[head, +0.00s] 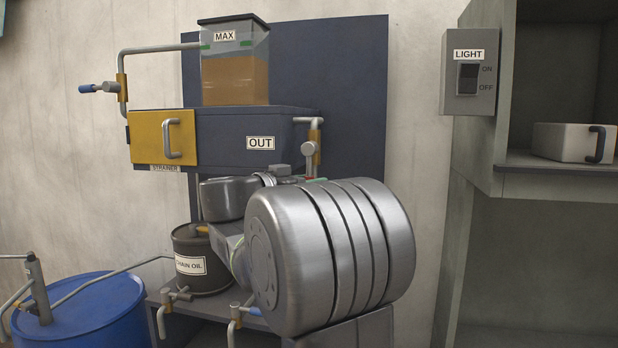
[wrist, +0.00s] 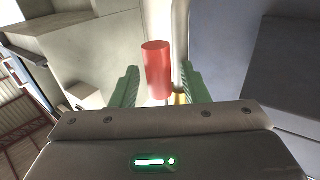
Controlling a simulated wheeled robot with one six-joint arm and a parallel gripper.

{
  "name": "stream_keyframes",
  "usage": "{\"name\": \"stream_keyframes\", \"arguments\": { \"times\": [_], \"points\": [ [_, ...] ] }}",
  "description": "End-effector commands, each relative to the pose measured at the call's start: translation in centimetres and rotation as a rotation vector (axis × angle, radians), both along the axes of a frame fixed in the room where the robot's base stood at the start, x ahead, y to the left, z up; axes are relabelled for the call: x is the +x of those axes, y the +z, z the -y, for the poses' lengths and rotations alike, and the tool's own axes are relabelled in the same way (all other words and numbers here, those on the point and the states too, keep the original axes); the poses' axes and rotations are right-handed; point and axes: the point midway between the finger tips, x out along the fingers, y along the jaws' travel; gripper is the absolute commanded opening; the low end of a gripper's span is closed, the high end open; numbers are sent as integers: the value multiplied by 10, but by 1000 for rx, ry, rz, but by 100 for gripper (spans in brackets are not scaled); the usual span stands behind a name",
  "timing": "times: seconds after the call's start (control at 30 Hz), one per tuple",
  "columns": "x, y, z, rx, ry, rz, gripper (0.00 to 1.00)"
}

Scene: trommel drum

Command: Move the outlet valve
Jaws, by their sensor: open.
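The outlet valve (head: 310,147) is on the grey pipe beside the OUT label, at the right end of the dark box in the head view. It has a brass-coloured sleeve and a grey fitting. In the wrist view a red cylindrical handle (wrist: 157,68) stands between the green fingers of my gripper (wrist: 160,66). The fingers are open, with visible gaps on both sides of the handle. A small red patch shows just below the pipe in the head view. My arm hides most of my gripper and the handle there.
A clear tank (head: 235,78) of brown liquid sits above the box. A yellow strainer door (head: 162,138) is at its left. Below are a chain oil can (head: 191,262) and a blue drum (head: 95,312). A light switch box (head: 470,72) and a shelf with a white container (head: 568,142) stand right.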

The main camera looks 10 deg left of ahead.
Motion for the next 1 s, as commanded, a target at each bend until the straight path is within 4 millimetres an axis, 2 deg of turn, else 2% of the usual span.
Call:
{"name": "stream_keyframes", "arguments": {
  "times": [0.3, 0.5, 0.53, 1.0],
  "points": [
    [2, 0, 1, 0, 0, 0, 41],
    [2, 0, 1, -1, 0, -1, 2],
    [2, 0, 1, -1, 0, -1, 0],
    [1, -5, 6, -61, -1, -1, 0]
  ]
}}
